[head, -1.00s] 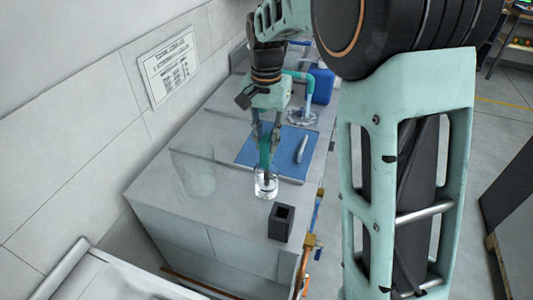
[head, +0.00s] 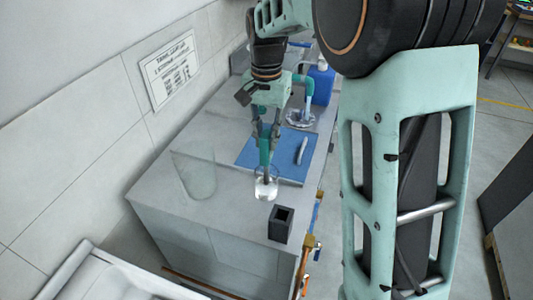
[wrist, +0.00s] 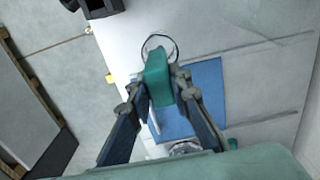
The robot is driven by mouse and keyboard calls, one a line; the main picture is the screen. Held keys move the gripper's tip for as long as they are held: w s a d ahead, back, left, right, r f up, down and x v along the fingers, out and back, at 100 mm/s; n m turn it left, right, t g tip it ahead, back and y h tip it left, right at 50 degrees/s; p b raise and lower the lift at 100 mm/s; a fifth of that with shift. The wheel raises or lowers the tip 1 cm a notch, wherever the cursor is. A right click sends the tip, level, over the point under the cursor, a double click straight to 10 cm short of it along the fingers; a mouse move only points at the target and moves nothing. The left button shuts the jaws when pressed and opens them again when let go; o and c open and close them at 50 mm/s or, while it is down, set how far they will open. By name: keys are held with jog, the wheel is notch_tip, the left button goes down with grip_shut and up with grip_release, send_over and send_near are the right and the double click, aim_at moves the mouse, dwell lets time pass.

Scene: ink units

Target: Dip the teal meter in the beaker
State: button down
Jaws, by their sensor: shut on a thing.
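My gripper (head: 265,145) is shut on the teal meter (head: 265,154), which hangs upright with its dark lower end pointing down. In the wrist view the teal meter (wrist: 157,78) sits between the two fingers of my gripper (wrist: 158,85). The small clear beaker (head: 266,190) stands on the grey bench directly below. The meter's lower end overlaps the beaker in the head view; how deep it reaches is hard to tell. In the wrist view the beaker's round rim (wrist: 172,41) shows just past the meter, which covers part of it.
A black open-topped block (head: 281,224) stands near the bench's front edge. A taller clear glass vessel (head: 197,178) stands to the left. A blue mat (head: 285,160) with a pale slim tool (head: 302,150) lies behind the beaker. A blue container (head: 322,85) stands farther back.

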jog(key=shift+r+p, duration=3.6)
jog(key=shift+r, duration=1.35)
